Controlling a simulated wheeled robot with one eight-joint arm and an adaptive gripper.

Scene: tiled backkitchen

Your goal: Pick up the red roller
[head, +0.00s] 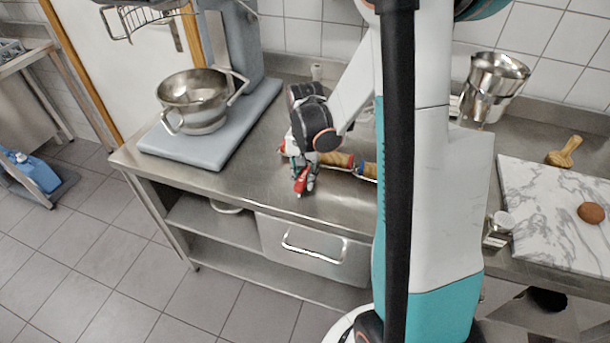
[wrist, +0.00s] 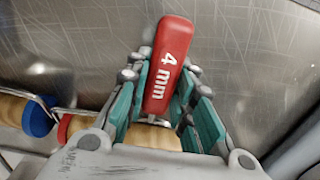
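The red roller has a red handle (wrist: 168,65) marked "4 mm", a wooden cylinder (wrist: 150,137) and a red end ring (wrist: 75,126). My gripper (wrist: 163,92) has its teal-padded fingers close on both sides of the handle. Whether the pads press on it cannot be told. In the head view the red handle (head: 302,181) shows just below my gripper (head: 301,170), over the steel counter near its front edge. My wrist hides most of the red roller's cylinder there.
A roller with blue rings (wrist: 38,118) lies beside the red one on the counter (head: 215,178). A steel bowl (head: 193,100) on a grey machine stands to the left. A marble board (head: 555,215) and steel pots (head: 490,85) are at the right. The counter's front left is clear.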

